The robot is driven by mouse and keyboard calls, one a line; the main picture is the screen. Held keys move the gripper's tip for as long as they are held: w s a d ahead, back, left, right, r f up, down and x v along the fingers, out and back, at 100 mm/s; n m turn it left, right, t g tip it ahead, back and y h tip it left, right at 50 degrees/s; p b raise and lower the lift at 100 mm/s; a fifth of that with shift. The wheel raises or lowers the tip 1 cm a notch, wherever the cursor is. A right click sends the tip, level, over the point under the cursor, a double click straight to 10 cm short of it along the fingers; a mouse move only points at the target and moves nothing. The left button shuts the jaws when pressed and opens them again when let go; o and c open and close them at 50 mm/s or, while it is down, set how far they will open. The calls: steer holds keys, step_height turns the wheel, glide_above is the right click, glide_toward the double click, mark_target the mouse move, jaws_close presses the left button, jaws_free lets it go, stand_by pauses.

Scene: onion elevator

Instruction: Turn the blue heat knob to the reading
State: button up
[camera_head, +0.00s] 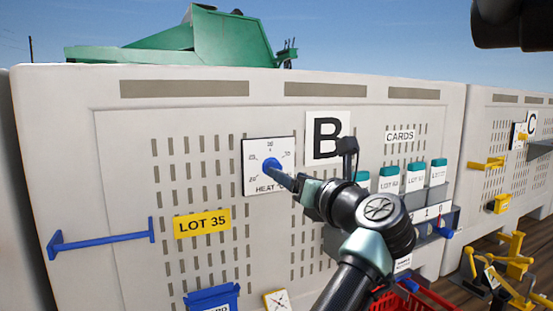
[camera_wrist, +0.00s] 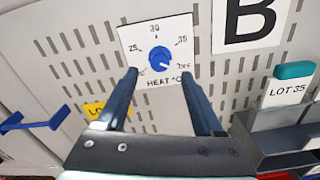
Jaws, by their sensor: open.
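The blue heat knob (camera_wrist: 160,60) sits on a white dial plate (camera_wrist: 178,25) marked 20, 25, 30, 35 and OFF, labelled HEAT. A small pale mark shows on the knob's lower right, but its exact setting is hard to tell. In the head view the knob (camera_head: 270,165) is partly covered by my gripper (camera_head: 288,180). My gripper (camera_wrist: 160,75) is open in the wrist view, its two dark blue fingers to the left and right of the knob, in front of the plate's lower part. Nothing is between the fingers except the view of the knob. Contact cannot be told.
A yellow LOT 35 sign (camera_head: 202,223) is below left, with a blue bar handle (camera_head: 100,238) further left. A large B sign (camera_head: 325,138) is right of the dial. A grey rack (camera_head: 438,198) of LOT cards and a red basket (camera_head: 412,297) are at right.

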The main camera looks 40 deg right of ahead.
mark_target(270, 162)
steer(key=p+x, duration=0.2)
steer(key=x, duration=0.4)
jaws_close()
stand_by(0.4)
